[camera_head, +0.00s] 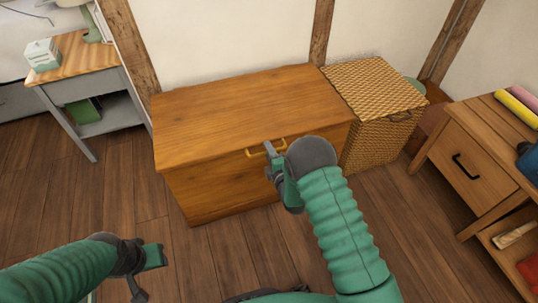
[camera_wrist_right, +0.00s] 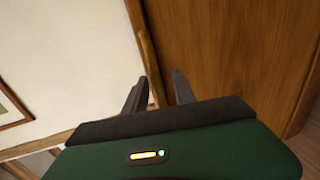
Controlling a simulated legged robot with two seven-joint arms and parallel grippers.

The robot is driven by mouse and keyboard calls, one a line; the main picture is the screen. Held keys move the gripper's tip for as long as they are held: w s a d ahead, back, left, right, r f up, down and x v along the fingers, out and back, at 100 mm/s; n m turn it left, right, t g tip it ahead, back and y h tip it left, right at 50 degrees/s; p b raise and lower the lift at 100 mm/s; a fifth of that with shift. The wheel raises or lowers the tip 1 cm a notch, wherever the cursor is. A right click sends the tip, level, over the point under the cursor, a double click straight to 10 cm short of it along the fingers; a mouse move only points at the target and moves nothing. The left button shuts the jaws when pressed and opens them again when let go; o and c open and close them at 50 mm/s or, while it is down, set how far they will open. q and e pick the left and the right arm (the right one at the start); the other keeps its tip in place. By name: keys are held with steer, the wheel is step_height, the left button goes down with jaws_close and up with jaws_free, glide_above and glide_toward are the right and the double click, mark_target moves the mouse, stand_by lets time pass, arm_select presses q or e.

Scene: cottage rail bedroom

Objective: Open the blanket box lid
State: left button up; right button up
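The blanket box (camera_head: 225,185) is a long orange-brown wooden chest against the wall. Its lid (camera_head: 235,100) lies flat and closed. A brass handle (camera_head: 263,149) is on the upper front edge. My right gripper (camera_head: 269,152) is at the handle, its fingertips overlapping it in the head view. In the right wrist view my right gripper (camera_wrist_right: 158,92) has its two dark fingers apart, with a thin tan strip between them. I cannot tell if the strip is the handle or the lid edge. My left gripper (camera_head: 147,268) is low at the left, away from the box; its finger opening is unclear.
A wicker hamper (camera_head: 375,90) stands close against the box's right end. A wooden drawer unit (camera_head: 470,165) is at the right. A grey side table (camera_head: 75,62) is at the left. The wooden floor (camera_head: 215,250) before the box is clear.

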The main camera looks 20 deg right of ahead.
steer(key=shift+w, duration=0.1)
jaws_close()
steer(key=shift+f, duration=0.15)
stand_by(1.3)
